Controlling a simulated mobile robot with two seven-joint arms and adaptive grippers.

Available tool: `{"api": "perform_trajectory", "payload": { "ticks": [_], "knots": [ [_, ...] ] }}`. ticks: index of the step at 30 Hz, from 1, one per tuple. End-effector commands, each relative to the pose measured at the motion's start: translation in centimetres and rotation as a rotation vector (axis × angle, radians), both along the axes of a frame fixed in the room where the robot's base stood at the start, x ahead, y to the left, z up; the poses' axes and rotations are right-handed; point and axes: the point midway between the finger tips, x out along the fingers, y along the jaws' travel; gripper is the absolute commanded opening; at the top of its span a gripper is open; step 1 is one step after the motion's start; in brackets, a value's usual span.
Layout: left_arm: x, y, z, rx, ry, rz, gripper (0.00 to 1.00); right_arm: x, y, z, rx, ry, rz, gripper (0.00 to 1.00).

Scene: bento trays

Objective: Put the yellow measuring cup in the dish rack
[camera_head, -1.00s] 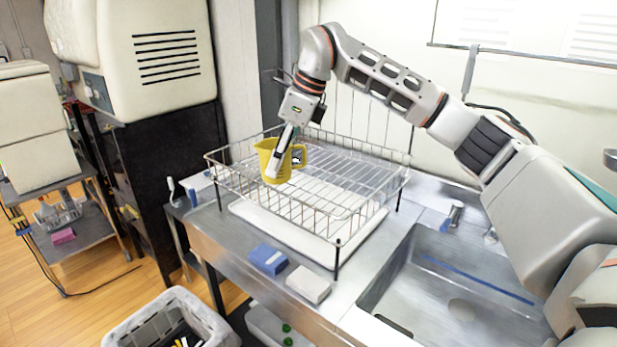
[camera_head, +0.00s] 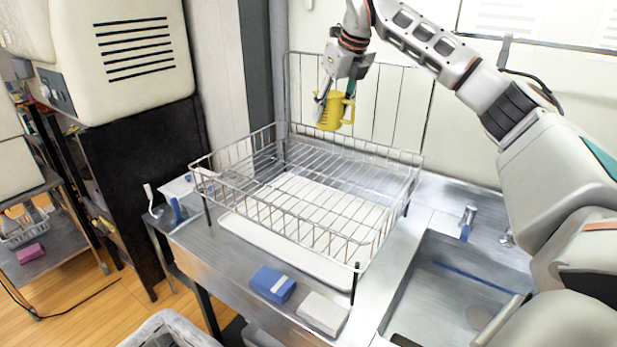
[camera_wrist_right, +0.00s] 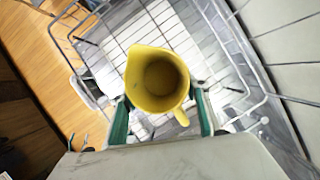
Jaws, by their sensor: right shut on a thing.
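The yellow measuring cup (camera_head: 331,112) is held upright in my right gripper (camera_head: 335,97), above the back part of the dish rack. In the right wrist view the cup (camera_wrist_right: 157,80) sits between the two green-padded fingers of the right gripper (camera_wrist_right: 160,112), with its open mouth toward the camera and its handle toward the lower right. The wire dish rack (camera_head: 322,227) stands on the steel counter and looks empty. It also shows beneath the cup in the right wrist view (camera_wrist_right: 222,40). My left gripper is not in view.
A steel sink (camera_head: 440,290) with a faucet (camera_head: 468,217) lies to the right of the rack. A blue sponge (camera_head: 272,284) and a white block (camera_head: 322,313) lie on the counter in front. A tall wire panel (camera_head: 300,75) stands behind the rack.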

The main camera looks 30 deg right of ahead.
Motion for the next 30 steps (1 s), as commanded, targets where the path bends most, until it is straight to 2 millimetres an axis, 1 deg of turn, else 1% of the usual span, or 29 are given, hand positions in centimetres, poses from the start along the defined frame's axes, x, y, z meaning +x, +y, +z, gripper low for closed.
{"api": "perform_trajectory", "payload": {
  "ticks": [3,9,15,18,21,26,30],
  "knots": [
    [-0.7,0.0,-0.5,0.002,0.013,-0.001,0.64,-0.1,-0.1,-2.5,0.0,0.006,0.001,0.26],
    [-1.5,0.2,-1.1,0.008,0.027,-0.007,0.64,-0.2,0.0,-7.4,0.0,0.006,0.001,0.26],
    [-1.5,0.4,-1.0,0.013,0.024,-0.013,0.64,-0.2,0.0,-12.1,0.0,0.005,0.002,0.26],
    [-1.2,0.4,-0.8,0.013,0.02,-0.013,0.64,-0.2,0.0,-14.0,0.001,0.004,0.001,0.26],
    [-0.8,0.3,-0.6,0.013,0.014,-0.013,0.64,-0.1,0.0,-15.1,0.0,0.002,0.0,0.26],
    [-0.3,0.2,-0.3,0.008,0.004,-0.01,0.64,-0.1,0.0,-15.9,0.0,0.001,0.001,0.26],
    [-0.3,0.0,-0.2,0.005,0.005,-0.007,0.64,-0.1,0.0,-17.4,-0.001,0.003,0.002,0.26]
  ]
}}
